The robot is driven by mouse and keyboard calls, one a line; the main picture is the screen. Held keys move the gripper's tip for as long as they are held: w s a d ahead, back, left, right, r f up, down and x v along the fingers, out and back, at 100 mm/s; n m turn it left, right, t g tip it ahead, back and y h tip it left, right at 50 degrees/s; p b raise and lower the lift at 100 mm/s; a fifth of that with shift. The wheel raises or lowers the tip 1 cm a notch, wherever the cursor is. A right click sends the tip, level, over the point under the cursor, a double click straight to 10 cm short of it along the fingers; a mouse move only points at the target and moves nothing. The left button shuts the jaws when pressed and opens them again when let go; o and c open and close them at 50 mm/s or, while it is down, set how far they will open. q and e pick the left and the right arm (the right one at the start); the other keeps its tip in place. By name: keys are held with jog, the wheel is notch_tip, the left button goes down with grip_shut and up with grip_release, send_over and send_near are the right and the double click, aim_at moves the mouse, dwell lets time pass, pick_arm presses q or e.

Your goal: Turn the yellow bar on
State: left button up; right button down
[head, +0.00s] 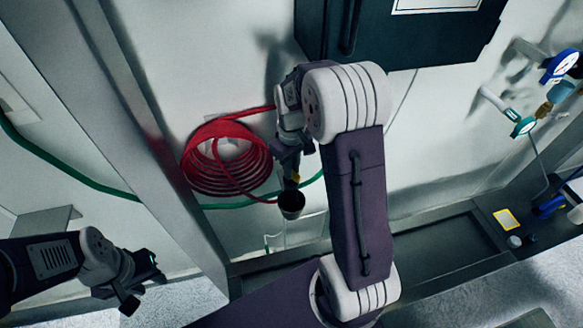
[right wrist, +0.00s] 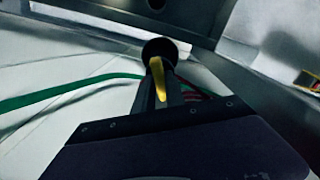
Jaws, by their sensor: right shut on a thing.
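The yellow bar (right wrist: 158,78) shows in the right wrist view between the fingers of my right gripper (right wrist: 164,92). A small yellow part of the bar (head: 296,178) also shows in the head view, just above a dark round pipe end (head: 291,204). My right gripper (head: 290,168) points down and is shut on the bar; its fingers hide much of it. The dark round end (right wrist: 160,49) lies just beyond the fingertips in the right wrist view. My left gripper (head: 143,283) is at the lower left, open and empty, far from the bar.
A coiled red hose (head: 222,165) hangs on the wall left of my right gripper. A green hose (head: 75,178) runs behind. A dark cabinet (head: 410,35) is above. Gauges (head: 558,65) are at the far right. A metal post (head: 150,150) stands between my two grippers.

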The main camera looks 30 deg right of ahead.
dwell(0.6)
jog(key=c, duration=1.4)
grip_release()
jog(key=shift+r, duration=0.1)
notch_tip(320, 180, up, 9)
jog(key=shift+f+b, duration=0.1)
jog(key=shift+b, duration=0.65)
